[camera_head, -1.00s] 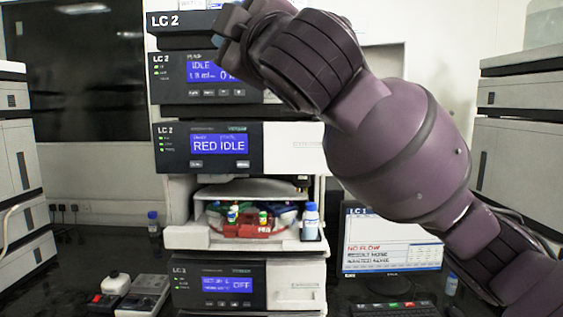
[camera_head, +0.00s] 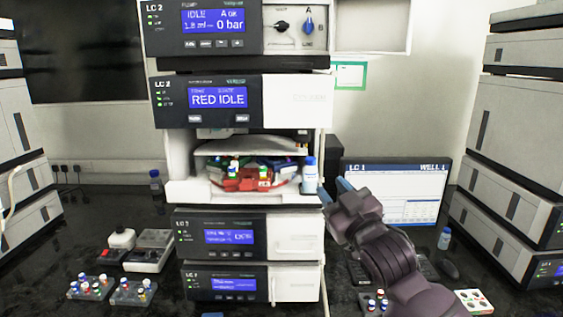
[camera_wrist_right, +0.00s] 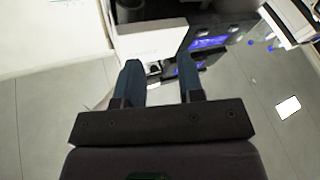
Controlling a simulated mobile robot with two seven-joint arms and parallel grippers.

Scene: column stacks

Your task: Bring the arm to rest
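My right arm comes in from the lower right in the head view. Its gripper (camera_head: 334,191) is in front of the right edge of the LC 2 column stack (camera_head: 297,98), near the small blue-capped bottle (camera_head: 309,176). I cannot tell from this view how far it is from the stack. In the right wrist view the two dark blue fingers of the gripper (camera_wrist_right: 160,78) stand apart with nothing between them. My left gripper is not in view.
The open tray bay (camera_head: 245,194) holds colored vials in a red rack. A monitor (camera_head: 398,190) stands right of the stack. Vial racks (camera_head: 90,287) and a grey device (camera_head: 148,251) sit on the black bench at left. Other stacks (camera_head: 515,150) flank both sides.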

